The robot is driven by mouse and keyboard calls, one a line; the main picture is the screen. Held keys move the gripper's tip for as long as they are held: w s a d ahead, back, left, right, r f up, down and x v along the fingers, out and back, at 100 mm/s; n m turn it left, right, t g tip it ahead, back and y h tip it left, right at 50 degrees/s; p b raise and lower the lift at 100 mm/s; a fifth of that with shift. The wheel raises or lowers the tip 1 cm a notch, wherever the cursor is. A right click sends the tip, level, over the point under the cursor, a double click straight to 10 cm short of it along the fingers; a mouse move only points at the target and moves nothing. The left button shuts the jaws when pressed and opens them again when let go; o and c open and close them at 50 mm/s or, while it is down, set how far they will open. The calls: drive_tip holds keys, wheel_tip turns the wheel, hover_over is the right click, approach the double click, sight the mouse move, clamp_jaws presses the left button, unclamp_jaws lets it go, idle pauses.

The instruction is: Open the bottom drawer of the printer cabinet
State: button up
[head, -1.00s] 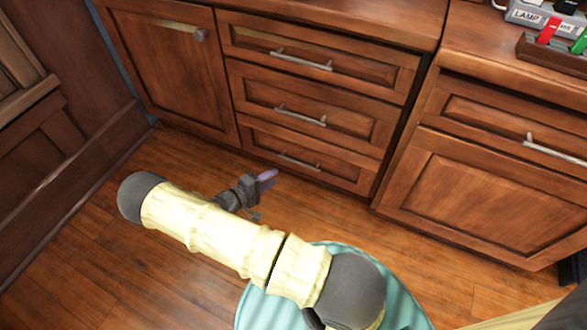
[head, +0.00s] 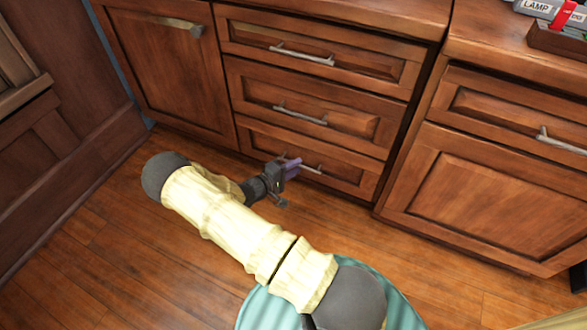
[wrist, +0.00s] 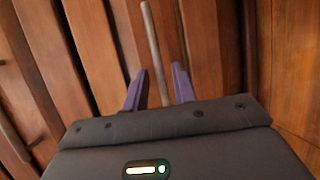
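The bottom drawer (head: 345,175) of the wooden cabinet is shut, its front flush with the drawers above. Its thin metal handle (head: 313,170) is partly hidden behind my gripper (head: 292,165) in the head view. In the wrist view, the handle bar (wrist: 151,38) runs between the two purple fingers of my gripper (wrist: 159,72). The fingers are apart, one on each side of the bar, with gaps visible. I cannot tell how deep the bar sits between them.
Two shut drawers, the middle one (head: 310,108) and the top one (head: 315,58), are above. A cabinet door (head: 170,75) is at left and another cabinet (head: 480,195) at right. Wooden floor (head: 100,265) is clear in front. A labelled box (head: 538,7) stands on the right counter.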

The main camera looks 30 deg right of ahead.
clamp_jaws()
drive_tip(key=shift+a, duration=0.1)
